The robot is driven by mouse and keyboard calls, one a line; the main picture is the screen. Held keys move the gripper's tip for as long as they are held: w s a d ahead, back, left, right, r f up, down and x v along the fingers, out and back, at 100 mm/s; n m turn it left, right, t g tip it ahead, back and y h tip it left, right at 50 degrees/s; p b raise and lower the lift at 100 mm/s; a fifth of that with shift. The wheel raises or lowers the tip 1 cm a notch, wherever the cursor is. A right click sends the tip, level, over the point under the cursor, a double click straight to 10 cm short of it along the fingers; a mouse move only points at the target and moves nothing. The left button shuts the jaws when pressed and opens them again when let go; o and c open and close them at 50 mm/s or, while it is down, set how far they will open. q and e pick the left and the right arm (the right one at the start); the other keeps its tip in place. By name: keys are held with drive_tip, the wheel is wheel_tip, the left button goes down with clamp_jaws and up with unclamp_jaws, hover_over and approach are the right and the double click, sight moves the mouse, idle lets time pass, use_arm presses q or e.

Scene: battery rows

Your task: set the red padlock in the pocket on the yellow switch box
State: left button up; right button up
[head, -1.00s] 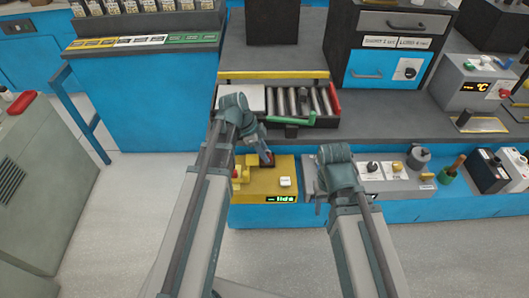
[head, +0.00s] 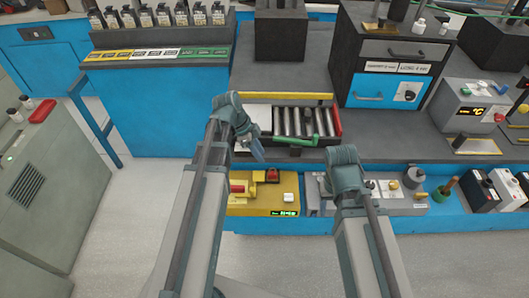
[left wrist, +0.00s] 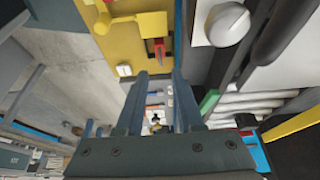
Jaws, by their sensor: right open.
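The yellow switch box (head: 262,207) stands on the low blue ledge, with a white button and a lit display. The red padlock (head: 272,175) is at its back right, beside a raised yellow block; it also shows in the left wrist view (left wrist: 158,47). I cannot tell how deep it sits in the pocket. My left gripper (head: 258,154) is above and behind the box, apart from the padlock. Its fingers (left wrist: 159,76) are spread with nothing between them. My right gripper (head: 325,184) is open, right of the box, over the grey panel; its fingertips are partly hidden.
A roller tray (head: 335,121) with a green handle lies behind the box. A grey panel (head: 408,207) with knobs adjoins the box on the right. A black and blue cabinet (head: 390,85) stands at the back right. The floor in front is clear.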

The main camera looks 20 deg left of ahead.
use_arm(q)
drive_tip(key=s+d+n+g+y, duration=0.1)
drive_tip(key=s+d+n+y, duration=0.4)
drive_tip(key=s+d+n, duration=0.6)
drive_tip(key=s+d+p, duration=0.1)
drive_tip(key=s+d, duration=0.1)
drive_tip(key=d, duration=0.1)
drive_tip(key=shift+r+y, duration=0.15)
drive_tip(key=shift+y, duration=0.25)
use_arm(e)
drive_tip(key=shift+r, duration=0.9)
use_arm(q)
drive_tip(key=shift+s, duration=0.1)
idle(0.7)
